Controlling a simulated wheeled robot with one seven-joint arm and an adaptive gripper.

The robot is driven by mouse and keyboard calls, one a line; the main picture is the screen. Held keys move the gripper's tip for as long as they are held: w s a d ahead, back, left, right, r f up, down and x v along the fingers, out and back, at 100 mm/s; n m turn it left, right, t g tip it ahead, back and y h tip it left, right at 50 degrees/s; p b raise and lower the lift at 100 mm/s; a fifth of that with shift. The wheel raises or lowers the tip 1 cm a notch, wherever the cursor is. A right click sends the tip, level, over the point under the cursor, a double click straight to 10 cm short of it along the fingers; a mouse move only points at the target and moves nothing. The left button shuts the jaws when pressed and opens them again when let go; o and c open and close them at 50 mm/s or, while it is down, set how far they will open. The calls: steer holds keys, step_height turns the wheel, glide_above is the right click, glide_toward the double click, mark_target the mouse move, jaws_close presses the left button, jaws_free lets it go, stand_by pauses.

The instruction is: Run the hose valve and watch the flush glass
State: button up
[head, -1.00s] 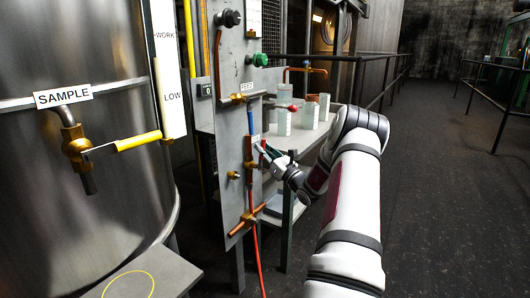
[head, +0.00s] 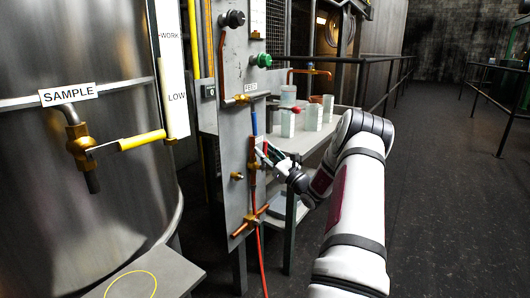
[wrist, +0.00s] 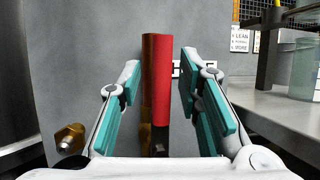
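A red upright lever (wrist: 163,80) stands in front of a copper-brown pipe on the grey panel in the wrist view. In the head view it is a small red piece (head: 265,147) beside the brass pipework, partly covered by my gripper. My gripper (head: 262,153) is at the panel. In the wrist view, my gripper (wrist: 158,90) is open, with one teal-padded finger on each side of the lever and a visible gap on both sides. A blue vertical tube (head: 254,122) runs above the lever; I cannot tell whether it is the flush glass.
The grey panel (head: 232,130) also carries a black knob (head: 232,18), a green knob (head: 262,60) and a lower copper tee (head: 250,220) with a red hose (head: 261,262). A shelf with pale containers (head: 312,117) is behind. The SAMPLE tank (head: 75,200) is at left.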

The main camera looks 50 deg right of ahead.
steer(key=v, duration=1.2)
steer(key=shift+d, duration=0.1)
stand_by(2.4)
